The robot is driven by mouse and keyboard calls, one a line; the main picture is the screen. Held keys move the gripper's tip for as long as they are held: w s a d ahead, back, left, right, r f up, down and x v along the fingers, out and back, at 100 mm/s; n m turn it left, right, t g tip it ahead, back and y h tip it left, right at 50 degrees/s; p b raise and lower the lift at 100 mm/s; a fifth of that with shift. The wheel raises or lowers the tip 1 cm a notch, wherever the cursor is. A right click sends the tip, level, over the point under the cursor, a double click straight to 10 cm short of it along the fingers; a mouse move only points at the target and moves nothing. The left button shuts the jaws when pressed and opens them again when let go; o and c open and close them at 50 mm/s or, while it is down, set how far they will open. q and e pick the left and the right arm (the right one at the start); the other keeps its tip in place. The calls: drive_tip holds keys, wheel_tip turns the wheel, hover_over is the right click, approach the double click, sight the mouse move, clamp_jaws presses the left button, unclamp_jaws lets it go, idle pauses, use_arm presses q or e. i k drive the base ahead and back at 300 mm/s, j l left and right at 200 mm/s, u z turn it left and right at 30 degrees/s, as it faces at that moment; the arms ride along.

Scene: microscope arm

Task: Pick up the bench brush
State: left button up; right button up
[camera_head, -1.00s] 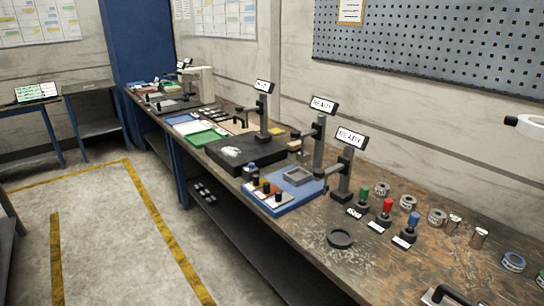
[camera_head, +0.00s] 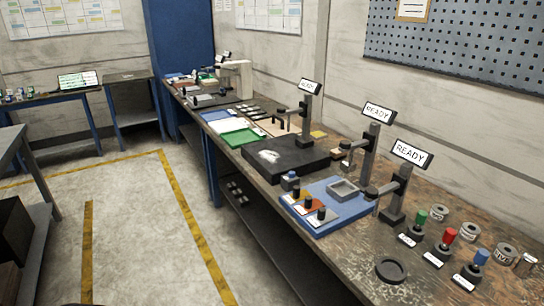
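I cannot make out a bench brush in the head view. The long workbench (camera_head: 345,262) runs from the near right to the far left, with many small items on it. A black block (camera_head: 290,163) with a pale, unclear patch lies on the bench below a stand with a READY sign. Neither of my grippers is in view.
On the bench stand a blue tray (camera_head: 318,226), a green tray (camera_head: 241,138), a black ring (camera_head: 391,269) and knobs with green, red (camera_head: 449,236) and blue tops. A grey table (camera_head: 30,165) stands at left. The floor (camera_head: 140,235) between is clear.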

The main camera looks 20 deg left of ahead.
sight(335, 155)
drive_tip(key=i+j, duration=0.35)
drive_tip(key=i+j+z, duration=0.15)
drive_tip(key=i+j, duration=0.2)
drive_tip(key=j, duration=0.2)
